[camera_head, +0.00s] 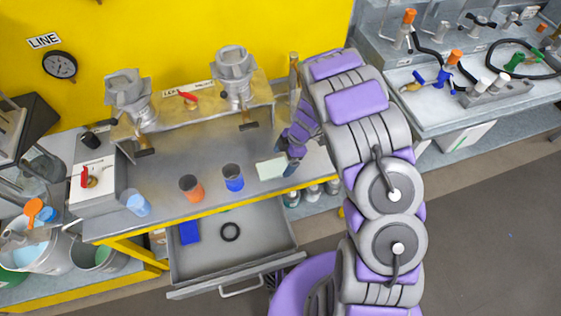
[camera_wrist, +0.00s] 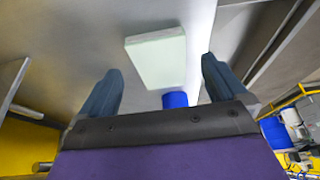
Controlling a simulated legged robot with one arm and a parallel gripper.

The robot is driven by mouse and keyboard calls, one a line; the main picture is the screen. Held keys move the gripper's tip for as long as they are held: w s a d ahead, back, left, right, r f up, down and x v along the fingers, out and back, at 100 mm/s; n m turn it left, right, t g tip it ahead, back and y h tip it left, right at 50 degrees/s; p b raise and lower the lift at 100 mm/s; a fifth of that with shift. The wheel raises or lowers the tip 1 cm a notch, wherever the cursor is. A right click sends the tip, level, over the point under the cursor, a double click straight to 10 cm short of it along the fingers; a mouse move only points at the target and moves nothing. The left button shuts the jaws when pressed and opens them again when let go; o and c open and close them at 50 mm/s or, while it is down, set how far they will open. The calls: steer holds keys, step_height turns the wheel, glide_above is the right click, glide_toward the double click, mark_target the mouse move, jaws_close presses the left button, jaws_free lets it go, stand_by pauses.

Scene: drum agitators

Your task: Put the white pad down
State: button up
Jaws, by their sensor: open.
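The white pad (camera_head: 271,168) is a pale, flat, roughly rectangular piece on the grey tabletop near its front edge, just right of the blue cup. In the wrist view the pad (camera_wrist: 157,57) shows beyond and between my two fingers, and neither finger appears to touch it. My gripper (camera_head: 287,170) is at the right side of the pad, partly hidden by my arm. In the wrist view my gripper (camera_wrist: 163,88) is open, with its dark blue fingers wide apart and nothing held between them.
A blue cup (camera_head: 233,178), an orange cup (camera_head: 191,188) and a clear blue cup (camera_head: 136,203) stand left of the pad. An open drawer (camera_head: 265,243) juts out below, with a blue block (camera_head: 189,232) and a black ring (camera_head: 230,232). Two metal agitators stand behind.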

steer(key=s+d+r+m+h+p, duration=0.1)
steer(key=s+d+r+m, duration=0.25)
steer(key=r, duration=0.65)
steer(key=s+d+r+m, duration=0.3)
steer(key=s+r, duration=0.1)
steer(key=r, duration=0.6)
steer(key=s+d+r+m+h, duration=0.1)
steer(key=s+r+m, duration=0.3)
steer(key=s, duration=0.5)
steer(key=s+d+r+m+h, duration=0.1)
steer(key=s+r+m, duration=0.3)
steer(key=s, duration=0.4)
steer(key=s+d+r+m+h, duration=0.1)
steer(key=s+d+r+m, duration=0.2)
steer(key=s+m, duration=0.3)
steer(key=s+r, duration=0.1)
steer(key=s, duration=0.2)
steer(key=shift+s+m+g, duration=0.3)
steer(key=shift+m, duration=0.05)
steer(key=shift+w+d+r, duration=0.1)
steer(key=shift+w, duration=0.05)
stand_by(1.9)
